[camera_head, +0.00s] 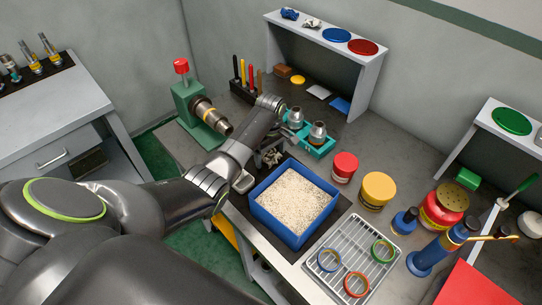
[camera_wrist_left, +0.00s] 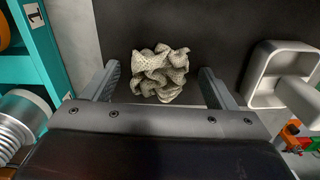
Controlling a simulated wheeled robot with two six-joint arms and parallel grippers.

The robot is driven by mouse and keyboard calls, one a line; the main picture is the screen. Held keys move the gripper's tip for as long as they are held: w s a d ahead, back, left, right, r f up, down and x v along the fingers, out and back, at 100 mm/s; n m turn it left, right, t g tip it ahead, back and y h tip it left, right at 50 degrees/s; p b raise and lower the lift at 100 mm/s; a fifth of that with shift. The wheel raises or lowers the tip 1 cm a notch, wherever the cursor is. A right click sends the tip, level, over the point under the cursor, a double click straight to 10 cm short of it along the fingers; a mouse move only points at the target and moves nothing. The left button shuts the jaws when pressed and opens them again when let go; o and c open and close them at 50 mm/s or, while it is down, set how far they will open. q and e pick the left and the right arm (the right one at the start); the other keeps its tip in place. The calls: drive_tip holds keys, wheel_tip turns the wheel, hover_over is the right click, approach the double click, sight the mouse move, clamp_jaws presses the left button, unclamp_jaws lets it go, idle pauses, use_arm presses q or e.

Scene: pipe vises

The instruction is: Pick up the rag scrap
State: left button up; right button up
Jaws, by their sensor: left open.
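The rag scrap (camera_wrist_left: 160,72) is a crumpled, pale grey-beige cloth with dark specks, lying on a dark surface in the left wrist view. My left gripper (camera_wrist_left: 159,84) is open, with one finger on each side of the scrap and visible gaps between. I cannot tell how high the fingers are above the surface. In the head view, a pale crumpled patch (camera_head: 272,157) that looks like the scrap shows between my left arm and the teal holder (camera_head: 322,149). My left fingers are hard to make out there. My right gripper is not in view.
The teal holder with silver fittings (camera_head: 318,131) stands close by. A blue bin of pale granules (camera_head: 258,211) is in front. A green vise (camera_head: 187,98) is left of my wrist. In the wrist view, a grey open-topped part (camera_wrist_left: 262,72) lies right of the fingers.

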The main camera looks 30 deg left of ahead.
sight(270, 154)
use_arm(q)
drive_tip(key=shift+c, duration=0.5)
drive_tip(key=c, duration=1)
drive_tip(key=shift+c, duration=0.6)
drive_tip(key=shift+r, duration=0.15)
wheel_tip(270, 154, up, 10)
drive_tip(key=b, duration=0.1)
